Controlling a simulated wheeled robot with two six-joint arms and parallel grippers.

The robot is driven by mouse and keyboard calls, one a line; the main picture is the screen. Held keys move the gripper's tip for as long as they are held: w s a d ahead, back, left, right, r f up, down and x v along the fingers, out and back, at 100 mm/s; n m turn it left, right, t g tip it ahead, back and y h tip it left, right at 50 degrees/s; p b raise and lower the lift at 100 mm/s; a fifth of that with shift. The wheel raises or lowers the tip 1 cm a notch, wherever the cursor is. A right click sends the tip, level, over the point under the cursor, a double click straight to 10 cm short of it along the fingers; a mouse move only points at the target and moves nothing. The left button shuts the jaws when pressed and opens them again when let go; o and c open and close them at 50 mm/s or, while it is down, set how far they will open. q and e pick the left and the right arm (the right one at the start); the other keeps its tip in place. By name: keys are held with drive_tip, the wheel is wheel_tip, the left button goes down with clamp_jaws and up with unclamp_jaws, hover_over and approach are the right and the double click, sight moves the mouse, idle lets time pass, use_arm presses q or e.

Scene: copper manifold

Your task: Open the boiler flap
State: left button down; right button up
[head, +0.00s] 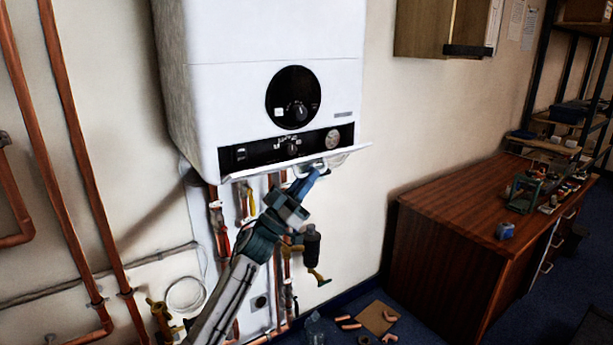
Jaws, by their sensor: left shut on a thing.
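The white boiler (270,90) hangs on the wall in the head view. Its flap (345,153) is swung down along the bottom front edge and sticks out towards me. Behind it the dark control panel (265,152) with a knob and a round gauge is exposed. The fingertips are partly hidden at the flap. My right gripper is not in view.
Copper pipes (75,130) run down the wall at left. Valves and more pipes (247,205) hang below the boiler, close to my left arm. A wooden desk (450,215) with small items stands at right. Pipe fittings and a cardboard piece (377,317) lie on the floor.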

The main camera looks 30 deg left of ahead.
use_arm(q)
drive_tip(key=f+m+g+h, duration=0.1)
drive_tip(key=m, duration=0.1)
drive_tip(key=m+g+h, duration=0.2)
drive_tip(key=m, duration=0.1)
drive_tip(key=f+m+g+h, duration=0.1)
drive_tip(key=m+g+h, duration=0.1)
drive_tip(key=shift+w+a+f+b, duration=0.15)
drive_tip(key=shift+a+f+b, duration=0.1)
drive_tip(key=shift+f+b, duration=0.1)
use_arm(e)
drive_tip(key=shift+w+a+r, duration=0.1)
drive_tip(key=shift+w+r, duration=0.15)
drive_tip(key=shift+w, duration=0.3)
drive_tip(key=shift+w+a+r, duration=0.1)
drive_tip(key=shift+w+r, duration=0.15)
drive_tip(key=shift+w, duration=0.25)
use_arm(q)
drive_tip(key=shift+f, duration=0.15)
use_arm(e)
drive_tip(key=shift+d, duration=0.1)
use_arm(q)
drive_tip(key=c, duration=1.8)
unclamp_jaws()
drive_tip(key=shift+a, duration=0.1)
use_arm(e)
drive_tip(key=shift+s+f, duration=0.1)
